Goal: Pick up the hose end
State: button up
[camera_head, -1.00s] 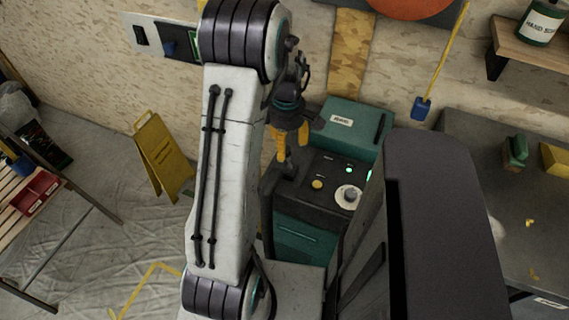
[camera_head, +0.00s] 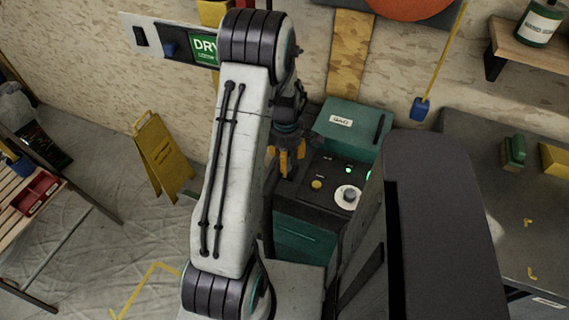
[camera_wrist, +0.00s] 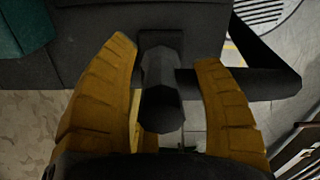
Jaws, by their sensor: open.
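The hose end (camera_wrist: 162,92) shows in the wrist view as a dark, blunt, faceted cylinder pointing toward the camera. It sits at the edge of a dark panel. My gripper (camera_wrist: 165,95) is open, with one yellow finger on each side of the hose end and visible gaps between. In the head view my gripper (camera_head: 286,160) is at the left edge of the green and black machine (camera_head: 307,237). There my arm and fingers mostly hide the hose end.
A black bar (camera_wrist: 245,84) runs right from beside the hose end in the wrist view. The machine's panel has a white dial (camera_head: 347,197) and a yellow button (camera_head: 317,184). A yellow floor sign (camera_head: 161,158) stands left. A grey bench (camera_head: 490,190) is at right.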

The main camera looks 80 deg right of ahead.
jog(key=shift+f, duration=0.3)
jog(key=shift+c, duration=0.3)
grip_shut()
